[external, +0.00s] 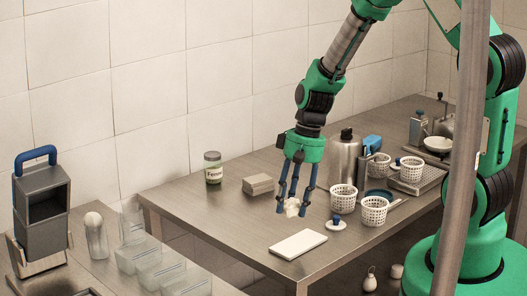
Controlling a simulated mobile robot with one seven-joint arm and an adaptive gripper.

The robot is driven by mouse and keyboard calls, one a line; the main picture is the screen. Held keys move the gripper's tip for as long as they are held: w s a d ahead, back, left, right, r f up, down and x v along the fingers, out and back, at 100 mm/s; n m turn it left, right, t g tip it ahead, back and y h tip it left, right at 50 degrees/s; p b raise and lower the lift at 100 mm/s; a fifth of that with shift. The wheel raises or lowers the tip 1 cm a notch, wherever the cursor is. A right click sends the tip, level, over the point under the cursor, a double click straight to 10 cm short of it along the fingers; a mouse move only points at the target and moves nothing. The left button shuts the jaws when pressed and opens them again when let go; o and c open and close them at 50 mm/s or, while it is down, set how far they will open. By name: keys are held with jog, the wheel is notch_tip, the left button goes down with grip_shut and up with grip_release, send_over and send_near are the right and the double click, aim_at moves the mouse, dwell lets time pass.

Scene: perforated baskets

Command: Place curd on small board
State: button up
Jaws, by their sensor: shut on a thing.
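My gripper (292,209) points down over the metal table (215,222). Its blue fingers are shut on a small off-white lump, the curd (292,205). The curd is partly hidden by the fingers, and I cannot tell whether it is just above the table or touching it. The small board (298,244) is a flat white rectangle at the table's front edge. It lies in front of the gripper, bare, with the curd apart from it toward the back.
A blue-knobbed white lid (336,224) lies right of the board. White perforated baskets (343,198) and a steel bottle (345,160) stand to the right. A grey block (258,185) and labelled jar (213,168) stand behind left. The table's left front is clear.

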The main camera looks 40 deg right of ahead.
jog(key=s, duration=2)
jog(key=shift+s+f, duration=0.15)
jog(key=shift+f, duration=0.15)
jog(key=shift+a, duration=0.1)
send_over(296, 243)
jog(key=d, duration=0.1)
jog(key=shift+s+f+b, duration=0.1)
jog(key=shift+f+b, duration=0.35)
jog(key=shift+f, duration=0.3)
jog(key=shift+f, duration=0.1)
jog(key=shift+d+b+x, duration=0.2)
jog(key=shift+b+x, duration=0.05)
jog(key=shift+x, duration=0.55)
jog(key=shift+d+b+x, duration=0.15)
jog(key=shift+b+x, duration=0.1)
jog(key=shift+x, duration=0.55)
jog(key=shift+s+f, duration=0.1)
jog(key=shift+f, duration=0.2)
jog(key=o, duration=1.2)
